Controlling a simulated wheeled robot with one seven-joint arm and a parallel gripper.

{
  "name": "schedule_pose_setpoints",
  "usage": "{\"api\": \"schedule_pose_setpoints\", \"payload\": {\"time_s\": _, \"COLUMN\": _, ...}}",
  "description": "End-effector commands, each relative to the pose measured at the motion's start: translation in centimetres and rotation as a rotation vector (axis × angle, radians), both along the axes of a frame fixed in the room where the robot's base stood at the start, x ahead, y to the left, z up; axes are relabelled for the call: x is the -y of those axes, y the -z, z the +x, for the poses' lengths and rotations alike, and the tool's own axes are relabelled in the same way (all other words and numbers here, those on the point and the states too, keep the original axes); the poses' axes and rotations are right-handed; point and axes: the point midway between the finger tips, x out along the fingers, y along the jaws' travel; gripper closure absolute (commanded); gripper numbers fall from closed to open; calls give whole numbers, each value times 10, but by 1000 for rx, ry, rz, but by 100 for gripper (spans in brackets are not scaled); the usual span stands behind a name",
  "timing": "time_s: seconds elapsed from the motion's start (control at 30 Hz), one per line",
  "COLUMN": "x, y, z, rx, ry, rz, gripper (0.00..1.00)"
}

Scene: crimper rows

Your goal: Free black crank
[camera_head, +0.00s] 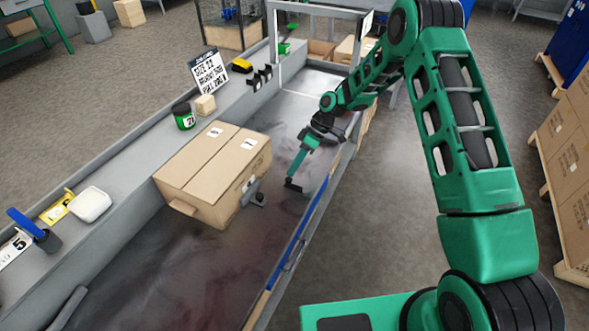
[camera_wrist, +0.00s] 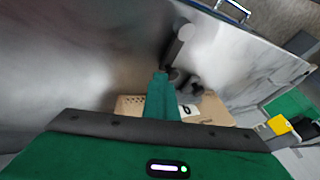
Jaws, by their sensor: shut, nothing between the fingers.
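The black crank (camera_head: 257,198) shows as a small dark grey piece at the near right end of a cardboard box (camera_head: 205,165) on the grey bench. In the wrist view the crank (camera_wrist: 192,86) appears as a dark rounded hub, with a grey cylinder close by, just past my fingertips. My gripper (camera_head: 293,184) points down over the bench, to the right of the box and apart from it in the head view. In the wrist view my gripper (camera_wrist: 160,76) has its green fingers together and empty. The fingers hide part of the box there.
A raised ledge along the bench's left side holds a green-lidded jar (camera_head: 183,117), a small wooden block (camera_head: 205,105), a sign (camera_head: 208,72) and a white dish (camera_head: 90,205). A metal frame (camera_head: 318,9) spans the far end.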

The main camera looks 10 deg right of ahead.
Motion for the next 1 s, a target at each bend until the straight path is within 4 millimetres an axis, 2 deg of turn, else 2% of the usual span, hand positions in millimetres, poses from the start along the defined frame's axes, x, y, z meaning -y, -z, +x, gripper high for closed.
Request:
{"api": "schedule_pose_setpoints", "payload": {"time_s": 0.23, "x": 18, "y": -5, "z": 24, "rx": 1, "ry": 7, "rz": 0, "gripper": 100}}
{"api": "schedule_pose_setpoints", "payload": {"time_s": 0.6, "x": 52, "y": -67, "z": 45, "rx": 4, "ry": 4, "rz": -1, "gripper": 100}}
{"api": "schedule_pose_setpoints", "payload": {"time_s": 0.8, "x": 60, "y": -85, "z": 49, "rx": 0, "ry": 1, "rz": -1, "gripper": 100}}
{"api": "schedule_pose_setpoints", "payload": {"time_s": 1.0, "x": 62, "y": -90, "z": 51, "rx": 1, "ry": -1, "rz": -1, "gripper": 100}}
